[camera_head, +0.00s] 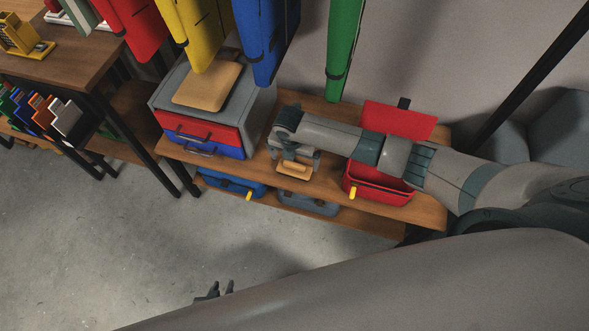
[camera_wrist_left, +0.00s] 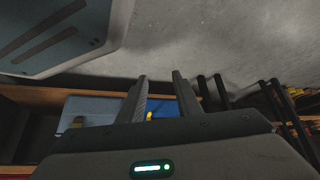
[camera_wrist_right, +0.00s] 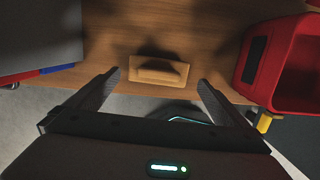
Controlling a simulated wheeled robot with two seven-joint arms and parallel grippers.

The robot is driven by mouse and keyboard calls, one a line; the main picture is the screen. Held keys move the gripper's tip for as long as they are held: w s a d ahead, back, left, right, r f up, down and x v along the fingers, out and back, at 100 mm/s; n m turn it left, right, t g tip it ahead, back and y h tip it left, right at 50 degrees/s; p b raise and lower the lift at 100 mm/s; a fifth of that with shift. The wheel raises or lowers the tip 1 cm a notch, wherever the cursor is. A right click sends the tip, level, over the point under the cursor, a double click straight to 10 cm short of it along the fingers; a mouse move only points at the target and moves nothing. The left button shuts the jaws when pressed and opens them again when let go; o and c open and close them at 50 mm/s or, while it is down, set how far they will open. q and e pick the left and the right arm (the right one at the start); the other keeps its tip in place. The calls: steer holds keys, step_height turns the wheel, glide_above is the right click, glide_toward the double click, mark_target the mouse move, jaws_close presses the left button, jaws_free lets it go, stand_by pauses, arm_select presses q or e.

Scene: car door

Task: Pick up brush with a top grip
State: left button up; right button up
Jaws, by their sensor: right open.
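The brush, a light wooden block (camera_head: 294,170), lies on the wooden shelf top between the drawer box and the red toolbox. It also shows in the right wrist view (camera_wrist_right: 160,70), lying crosswise with a dark shadow over its upper part. My right gripper (camera_head: 294,159) is open above the brush, its fingers on either side of it in the picture. Nothing is between the fingertips, and the brush looks apart from them. My left gripper (camera_head: 213,291) is open and empty over the floor, far from the brush; its parted fingers show in the left wrist view (camera_wrist_left: 158,76).
A grey box with red and blue drawers (camera_head: 203,136) stands left of the brush. A red open toolbox (camera_head: 375,187) stands to the right. Blue (camera_head: 228,183) and grey (camera_head: 310,206) cases are on the lower shelf. Coloured cloths (camera_head: 265,35) hang above the shelf.

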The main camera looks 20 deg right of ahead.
mark_target(294, 164)
steer(key=shift+f+b, duration=0.5)
steer(key=shift+b, duration=0.15)
steer(key=f+b, duration=0.2)
steer(key=b, duration=0.1)
steer(key=shift+w+f, duration=0.1)
steer(key=shift+w, duration=0.1)
steer(key=shift+f+b, duration=0.2)
steer(key=shift+b, duration=0.1)
steer(key=shift+w+d+f+b, duration=0.1)
steer(key=shift+f+b, duration=0.4)
steer(key=shift+b, duration=0.05)
arm_select(q)
steer(key=shift+s+a+f+g+y+b, duration=0.1)
steer(key=shift+s+a+g+y, duration=0.1)
steer(key=shift+s+a+g, duration=0.45)
steer(key=shift+s+a+f+g+y+b, duration=0.1)
steer(key=shift+s+a+g+y+b, duration=0.1)
steer(key=shift+s+a+g, duration=0.45)
steer(key=shift+s+a+f+g+y+b, duration=0.15)
steer(key=shift+s+a+g, duration=0.25)
steer(key=shift+a+g, duration=0.45)
arm_select(e)
steer(key=shift+f, duration=0.25)
arm_select(q)
steer(key=shift+a, duration=0.15)
arm_select(e)
steer(key=c, duration=0.8)
